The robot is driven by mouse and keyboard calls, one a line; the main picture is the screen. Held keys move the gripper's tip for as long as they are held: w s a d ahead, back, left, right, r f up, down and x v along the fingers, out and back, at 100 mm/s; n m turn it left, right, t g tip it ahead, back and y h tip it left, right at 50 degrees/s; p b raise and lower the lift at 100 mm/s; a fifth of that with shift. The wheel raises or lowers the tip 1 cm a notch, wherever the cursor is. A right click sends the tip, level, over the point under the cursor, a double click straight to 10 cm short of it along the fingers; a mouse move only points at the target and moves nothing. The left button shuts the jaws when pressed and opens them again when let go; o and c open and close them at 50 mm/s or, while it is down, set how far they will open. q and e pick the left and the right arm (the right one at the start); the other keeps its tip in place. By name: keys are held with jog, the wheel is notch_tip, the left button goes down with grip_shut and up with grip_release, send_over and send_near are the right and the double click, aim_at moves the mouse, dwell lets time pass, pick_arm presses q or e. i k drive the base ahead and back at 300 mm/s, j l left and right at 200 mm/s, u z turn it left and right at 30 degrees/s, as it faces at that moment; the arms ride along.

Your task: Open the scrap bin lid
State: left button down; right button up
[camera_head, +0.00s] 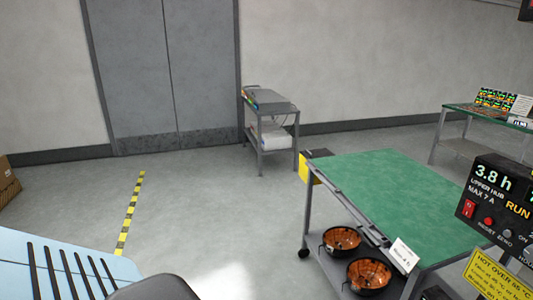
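I cannot make out a scrap bin or its lid for certain in the head view. A small dark box (318,153) with a yellow panel (306,170) beside it sits at the far left corner of the green-topped cart (390,185). I cannot tell whether it is a bin. Neither of my grippers shows. A dark rounded shape (152,288) at the bottom edge is cut off, and I cannot tell what it is.
Two black bowls with orange-brown insides (341,240) (369,274) sit on the cart's lower shelf. A control box (497,200) reading 3.8 h is at right. A light blue slotted panel (20,262) fills the bottom left. Open floor (205,215) lies between, towards grey double doors (165,75).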

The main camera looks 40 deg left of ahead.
aim_at(324, 152)
jog(key=u, duration=1.05)
jog(key=i+z, duration=0.1)
jog(key=z, duration=0.25)
jog(key=i+j+z, duration=0.1)
jog(key=z, duration=0.2)
jog(key=j+z, duration=0.15)
jog(key=z, duration=0.2)
jog(key=i+j+z, duration=0.35)
jog(key=j, duration=0.2)
jog(key=j+z, duration=0.15)
jog(key=j, duration=0.15)
jog(key=i+j+z, duration=0.1)
jog(key=j, duration=0.35)
jog(key=i+j+z, duration=0.1)
jog(key=j, duration=0.35)
jog(key=i+j, duration=0.15)
jog(key=j, duration=0.3)
jog(key=i+j+z, duration=0.15)
jog(key=j, duration=0.3)
jog(key=i+j, duration=0.1)
jog(key=j, duration=0.5)
jog(key=i+j, duration=0.1)
jog(key=j, duration=1.05)
jog(key=i, duration=0.05)
